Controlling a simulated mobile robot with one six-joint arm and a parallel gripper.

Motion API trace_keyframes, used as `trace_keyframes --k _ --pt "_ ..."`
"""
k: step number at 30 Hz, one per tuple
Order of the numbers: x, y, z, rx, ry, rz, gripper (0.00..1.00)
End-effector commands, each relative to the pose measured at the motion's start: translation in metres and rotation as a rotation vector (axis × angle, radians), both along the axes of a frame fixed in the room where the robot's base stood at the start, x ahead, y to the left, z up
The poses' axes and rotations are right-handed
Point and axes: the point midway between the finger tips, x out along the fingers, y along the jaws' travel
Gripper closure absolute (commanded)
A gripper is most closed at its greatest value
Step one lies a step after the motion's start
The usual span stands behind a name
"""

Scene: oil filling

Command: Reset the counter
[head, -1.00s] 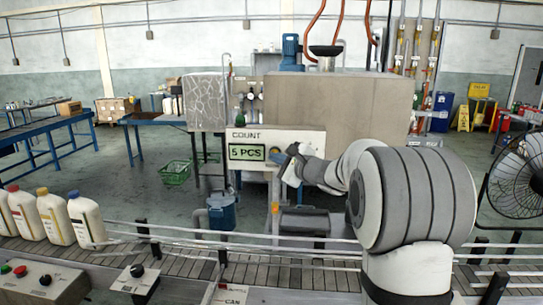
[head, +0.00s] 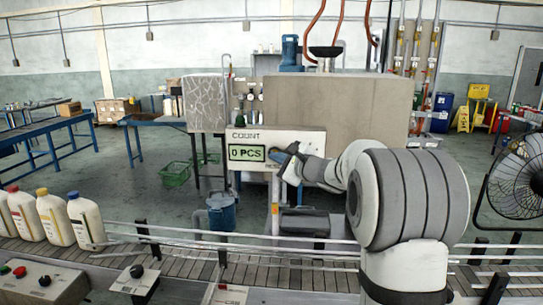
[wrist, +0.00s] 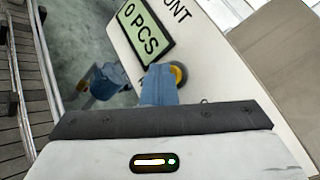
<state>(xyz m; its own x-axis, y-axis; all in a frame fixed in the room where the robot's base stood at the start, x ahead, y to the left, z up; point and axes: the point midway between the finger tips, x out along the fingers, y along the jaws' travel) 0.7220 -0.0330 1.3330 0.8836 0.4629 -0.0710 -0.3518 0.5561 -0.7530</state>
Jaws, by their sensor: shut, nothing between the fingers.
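The counter panel (head: 308,139) is a pale box marked COUNT on the far side of the conveyor. Its green display (head: 247,153) reads 0 PCS, and the same reading shows in the wrist view (wrist: 146,32). My gripper (head: 283,156) is shut and empty, with its blue fingers at the panel just right of the display.
The conveyor (head: 180,255) with guide rails runs across the front. Several white oil jugs (head: 86,220) stand on it at the left. A control box (head: 42,284) is at the lower left. A fan (head: 519,180) stands at the right.

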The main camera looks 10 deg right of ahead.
Motion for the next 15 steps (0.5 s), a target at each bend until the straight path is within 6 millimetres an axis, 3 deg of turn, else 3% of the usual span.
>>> trace_keyframes --k 15 --pt "-0.0067 0.0022 -0.002 0.0 -0.001 -0.001 1.0"
